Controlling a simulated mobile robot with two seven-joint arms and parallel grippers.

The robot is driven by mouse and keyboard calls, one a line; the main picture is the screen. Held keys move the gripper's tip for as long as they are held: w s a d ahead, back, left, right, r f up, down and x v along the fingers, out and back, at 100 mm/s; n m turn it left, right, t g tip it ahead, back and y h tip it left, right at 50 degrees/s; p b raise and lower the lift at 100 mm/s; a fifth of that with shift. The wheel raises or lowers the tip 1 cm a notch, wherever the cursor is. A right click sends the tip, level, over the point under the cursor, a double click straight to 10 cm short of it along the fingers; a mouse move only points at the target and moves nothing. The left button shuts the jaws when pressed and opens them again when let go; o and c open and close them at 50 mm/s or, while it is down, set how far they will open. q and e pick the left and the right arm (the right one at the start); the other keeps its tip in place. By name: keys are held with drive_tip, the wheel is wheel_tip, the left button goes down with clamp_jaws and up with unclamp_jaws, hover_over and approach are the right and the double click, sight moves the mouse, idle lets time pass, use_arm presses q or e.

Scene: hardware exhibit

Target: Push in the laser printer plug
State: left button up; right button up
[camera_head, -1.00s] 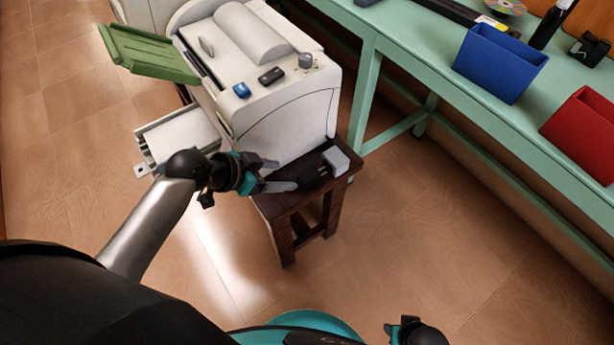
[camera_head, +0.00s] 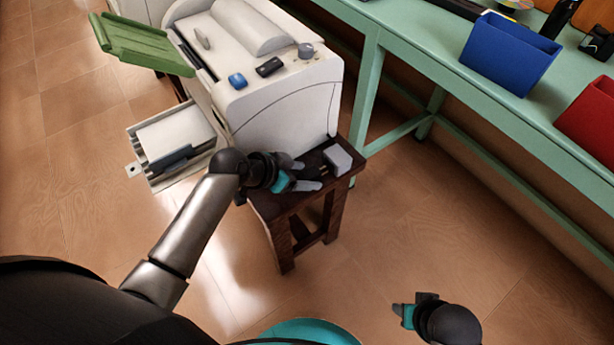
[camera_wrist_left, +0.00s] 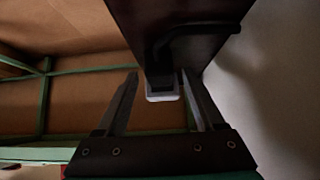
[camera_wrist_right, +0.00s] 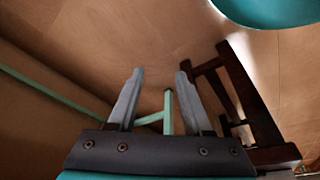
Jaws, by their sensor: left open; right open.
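The white laser printer (camera_head: 285,115) stands on a small dark wooden stool (camera_head: 283,214). A light grey socket block (camera_head: 338,158) sits on the stool's front right corner; its pale edge also shows in the left wrist view (camera_wrist_left: 162,94). The black plug (camera_head: 313,172) is beside the block, largely hidden by my left gripper (camera_head: 310,175). In the left wrist view the dark plug and its cord (camera_wrist_left: 190,32) lie between the open fingers, apart from them. I cannot tell how deep the plug sits. My right gripper (camera_head: 404,312) is open and empty over the floor.
A green workbench (camera_head: 470,110) with a blue bin (camera_head: 503,52) and a red bin (camera_head: 592,112) runs along the right. The printer's open paper tray (camera_head: 178,140) sticks out left, near my left arm. The floor right of the stool is clear.

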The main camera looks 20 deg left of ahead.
use_arm(q)
drive_tip(key=shift+w+d+f, duration=0.3)
drive_tip(key=shift+w+f, duration=0.05)
drive_tip(key=shift+f, duration=0.05)
drive_tip(key=shift+c, duration=0.2)
clamp_jaws()
idle(0.3)
idle(0.9)
